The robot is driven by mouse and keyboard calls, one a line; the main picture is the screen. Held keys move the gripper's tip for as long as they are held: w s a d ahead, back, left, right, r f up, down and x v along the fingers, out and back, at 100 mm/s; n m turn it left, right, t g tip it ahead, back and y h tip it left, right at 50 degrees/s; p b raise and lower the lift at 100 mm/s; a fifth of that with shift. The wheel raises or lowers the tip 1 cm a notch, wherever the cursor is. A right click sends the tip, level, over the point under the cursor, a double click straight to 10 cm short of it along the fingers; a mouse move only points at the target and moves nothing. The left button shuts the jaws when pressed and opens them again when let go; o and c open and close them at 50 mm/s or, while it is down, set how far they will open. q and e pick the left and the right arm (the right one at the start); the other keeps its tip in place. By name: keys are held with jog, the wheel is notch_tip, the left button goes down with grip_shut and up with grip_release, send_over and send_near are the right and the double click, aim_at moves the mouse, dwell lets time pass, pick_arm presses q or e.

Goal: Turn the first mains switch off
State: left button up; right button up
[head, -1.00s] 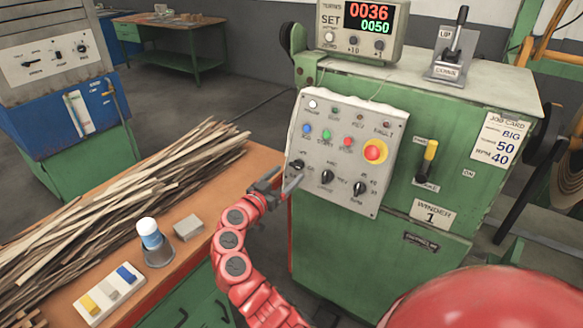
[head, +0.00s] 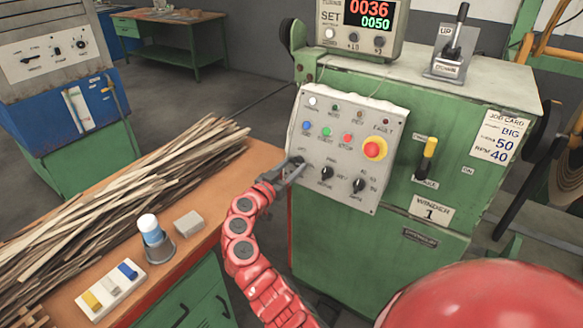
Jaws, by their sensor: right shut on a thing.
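The grey control panel (head: 330,208) stands on the front of the green winder cabinet (head: 330,260). Its bottom row has black rotary knobs. The leftmost knob (head: 297,159), the first switch of the row, is partly hidden by my right gripper (head: 292,169). The right gripper is shut on this knob, with its red arm coming up from the bottom middle. The knob's exact angle and its small label cannot be read. The middle knob (head: 327,172) and the right knob (head: 358,185) are clear of the gripper. My left gripper is out of view.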

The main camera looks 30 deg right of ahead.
grip_shut()
jog(key=shift+n+t, duration=0.3)
jog(key=shift+n, duration=0.2)
jog(key=n+t+p, duration=0.1)
jog(key=n, duration=0.1)
jog(key=shift+s+n+y, duration=0.15)
jog(key=shift+n+y, duration=0.15)
jog(key=shift+y, duration=0.1)
jog(key=n+p, duration=0.1)
jog(key=n+t, duration=0.1)
jog(key=n, duration=0.1)
jog(key=shift+s+d+r+y+p, duration=0.1)
jog(key=shift+d+r+y+p, duration=0.1)
jog(key=shift+y+p, duration=0.2)
jog(key=n+y+p, duration=0.1)
jog(key=n+p, duration=0.3)
jog(key=n+y+p, duration=0.2)
jog(key=n+p, duration=0.2)
jog(key=p, duration=0.1)
jog(key=r+n+y+p, duration=0.1)
jog(key=n+p, duration=0.4)
jog(key=shift+s+d+t+y, duration=0.15)
jog(key=shift+s+t+y, duration=0.05)
jog(key=shift+t+y, duration=0.2)
jog(key=shift+f+n+y+p, duration=0.15)
jog(key=shift+n+y+p, duration=0.15)
jog(key=shift+n+p, duration=0.55)
